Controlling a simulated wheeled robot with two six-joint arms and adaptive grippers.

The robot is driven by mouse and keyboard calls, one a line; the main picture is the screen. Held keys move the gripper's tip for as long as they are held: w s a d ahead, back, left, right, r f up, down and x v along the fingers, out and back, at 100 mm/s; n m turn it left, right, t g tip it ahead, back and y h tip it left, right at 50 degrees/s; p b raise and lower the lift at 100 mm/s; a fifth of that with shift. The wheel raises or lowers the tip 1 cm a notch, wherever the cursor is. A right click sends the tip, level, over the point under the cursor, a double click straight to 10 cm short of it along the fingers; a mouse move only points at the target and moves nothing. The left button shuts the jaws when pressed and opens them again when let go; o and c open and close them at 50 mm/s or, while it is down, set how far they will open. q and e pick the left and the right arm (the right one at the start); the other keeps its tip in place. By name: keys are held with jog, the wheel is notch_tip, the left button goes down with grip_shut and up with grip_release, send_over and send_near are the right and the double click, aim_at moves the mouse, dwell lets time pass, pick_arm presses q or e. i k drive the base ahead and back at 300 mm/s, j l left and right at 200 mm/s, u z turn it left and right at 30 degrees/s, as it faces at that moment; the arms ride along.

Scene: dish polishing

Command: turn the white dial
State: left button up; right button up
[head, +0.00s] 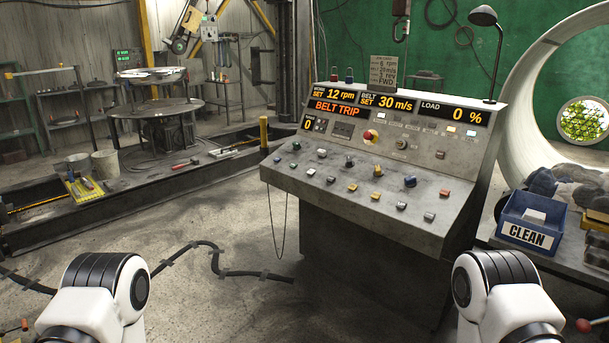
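A grey control console (345,232) stands in the middle with a sloped panel of small knobs, buttons and switches. Parts of my two white arms show at the bottom left and bottom right, both apart from the console. Neither gripper is in view.
Console displays (338,107) read "BELT TRIP", 12 rpm, 30 m/s and 0 %. A desk lamp (484,17) stands on its top right. A blue "CLEAN" bin (527,226) is to the right. A black cable (215,262) lies on the floor at left; the floor before the console is mostly clear.

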aim_at(322, 154)
jog(key=i+j+z, duration=0.2)
jog(key=i+j, duration=0.15)
jog(key=i+j+z, duration=0.2)
jog(key=i+j, duration=0.25)
jog(key=i+j+z, duration=0.2)
jog(key=i+j, duration=0.25)
jog(key=i+j+z, duration=0.2)
jog(key=i+j, duration=0.15)
jog(key=j, duration=0.2)
